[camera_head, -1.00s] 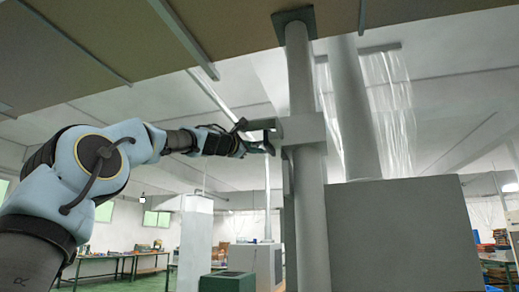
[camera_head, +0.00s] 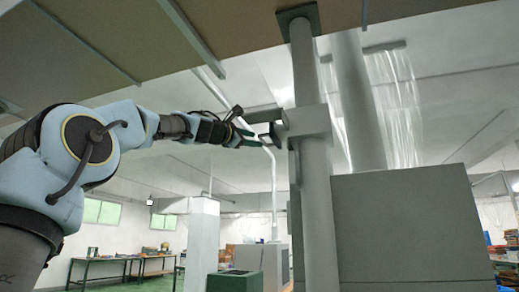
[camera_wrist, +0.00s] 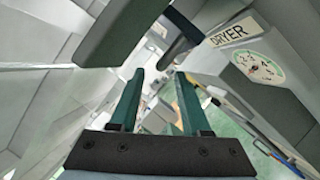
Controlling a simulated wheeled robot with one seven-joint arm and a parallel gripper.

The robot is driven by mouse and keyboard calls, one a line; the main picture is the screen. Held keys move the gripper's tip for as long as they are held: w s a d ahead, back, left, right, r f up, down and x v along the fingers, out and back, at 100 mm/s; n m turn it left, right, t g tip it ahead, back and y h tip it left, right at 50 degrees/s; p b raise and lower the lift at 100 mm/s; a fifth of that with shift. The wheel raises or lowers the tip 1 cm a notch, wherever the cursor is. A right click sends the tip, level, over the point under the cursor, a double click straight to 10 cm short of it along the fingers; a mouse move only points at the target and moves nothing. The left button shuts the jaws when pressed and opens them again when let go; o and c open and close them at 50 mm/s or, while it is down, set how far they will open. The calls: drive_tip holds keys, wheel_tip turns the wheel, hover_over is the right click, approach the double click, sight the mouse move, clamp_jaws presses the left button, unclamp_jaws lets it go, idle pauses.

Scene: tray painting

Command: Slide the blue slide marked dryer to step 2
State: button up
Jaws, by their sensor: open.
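My gripper (camera_head: 256,136) is open and empty, left of a grey bracket (camera_head: 312,122) on an upright column. In the wrist view its two green fingers (camera_wrist: 160,75) stand apart with nothing between them. A plate marked DRYER (camera_wrist: 232,32) is at the upper right of that view, with a round white and green step dial (camera_wrist: 252,68) below it. A dark handle-like piece (camera_wrist: 181,42) lies left of the plate, beyond the fingertips. I cannot make out any blue slide in either view, nor tell which step is set.
The grey column (camera_head: 312,190) rises to the ceiling, with a large grey cabinet (camera_head: 410,225) to its right. A dark grey bar (camera_wrist: 120,35) crosses the upper left of the wrist view, close to the left finger.

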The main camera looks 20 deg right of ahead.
drive_tip(key=shift+b+v, duration=1.55)
drive_tip(key=shift+v, duration=1.2)
